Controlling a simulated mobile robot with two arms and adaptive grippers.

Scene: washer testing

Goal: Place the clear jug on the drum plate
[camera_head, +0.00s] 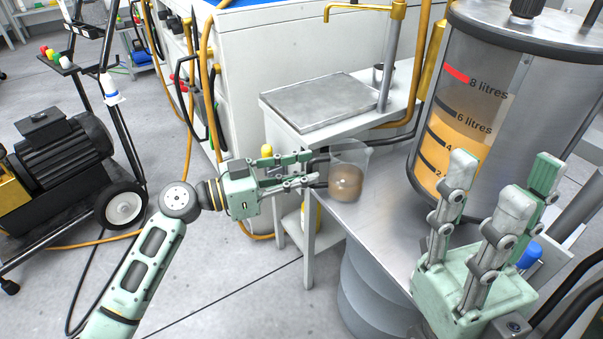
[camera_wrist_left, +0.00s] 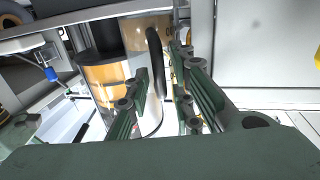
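The clear jug (camera_head: 347,178) holds brown liquid and stands upright, apparently on the metal plate (camera_head: 375,225) above a grey drum (camera_head: 372,290); a small gap beneath it cannot be ruled out. Its black handle points left toward my left gripper (camera_head: 308,168). The left gripper's fingers are parted around the handle, with visible space between them. In the left wrist view, the black handle (camera_wrist_left: 154,60) and the jug (camera_wrist_left: 138,40) appear just beyond and between the fingers (camera_wrist_left: 164,72). My right gripper (camera_head: 503,175) is open, empty, and points upward at the right.
A large cylinder (camera_head: 432,160) with litre marks and orange liquid stands right of the jug. A white bench (camera_head: 300,135) with a square metal plate (camera_head: 320,101) and a brass tap (camera_head: 365,10) stands behind. Floor is free at the lower left.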

